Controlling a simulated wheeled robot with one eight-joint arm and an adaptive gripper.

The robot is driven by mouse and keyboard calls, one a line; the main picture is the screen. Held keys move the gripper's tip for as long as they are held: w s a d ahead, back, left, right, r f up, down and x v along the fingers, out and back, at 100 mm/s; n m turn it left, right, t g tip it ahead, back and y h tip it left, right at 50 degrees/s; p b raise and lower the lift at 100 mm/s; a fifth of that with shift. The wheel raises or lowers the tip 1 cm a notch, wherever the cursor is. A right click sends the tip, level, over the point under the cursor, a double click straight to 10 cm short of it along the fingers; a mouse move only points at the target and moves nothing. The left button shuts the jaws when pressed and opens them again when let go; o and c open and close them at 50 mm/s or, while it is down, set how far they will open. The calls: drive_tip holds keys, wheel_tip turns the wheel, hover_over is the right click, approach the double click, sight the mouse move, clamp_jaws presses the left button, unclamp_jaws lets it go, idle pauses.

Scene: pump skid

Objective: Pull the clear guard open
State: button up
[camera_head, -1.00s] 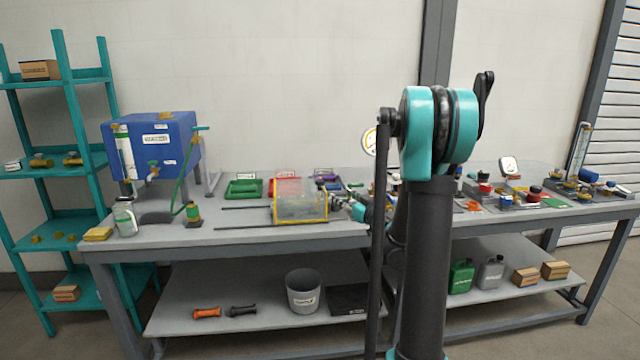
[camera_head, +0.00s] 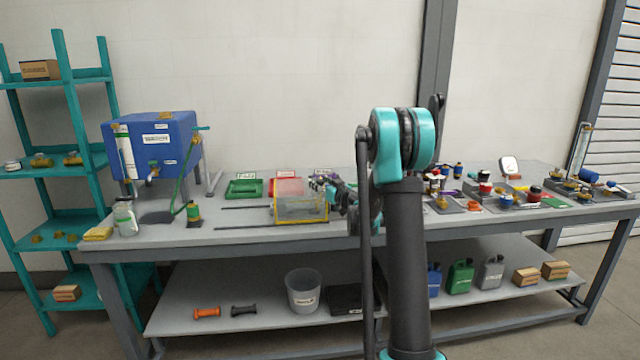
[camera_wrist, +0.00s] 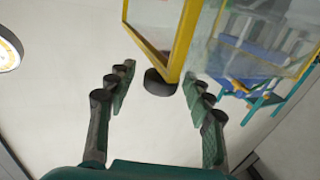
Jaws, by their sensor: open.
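The clear guard (camera_head: 301,209) is a see-through box with yellow edging on the middle of the bench. My gripper (camera_head: 322,184) is at its upper right corner in the head view, small and partly merged with the guard's edge. In the wrist view, the guard's yellow edge (camera_wrist: 184,42) comes down from the top. A dark round knob (camera_wrist: 160,83) sits at the lower end of that edge. My open gripper (camera_wrist: 158,88) has one finger on each side of the knob, with visible gaps. Contact with the guard cannot be told.
Two dark rails (camera_head: 255,228) run left from the guard. Green (camera_head: 245,188) and red trays lie behind it. A blue tank (camera_head: 155,145) stands at the bench's left. Fittings and gauges crowd the right. A round gauge (camera_wrist: 8,48) shows at the wrist view's left edge.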

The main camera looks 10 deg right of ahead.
drive_tip(key=shift+w+a, duration=0.1)
drive_tip(key=shift+w, duration=0.1)
clamp_jaws()
idle(0.3)
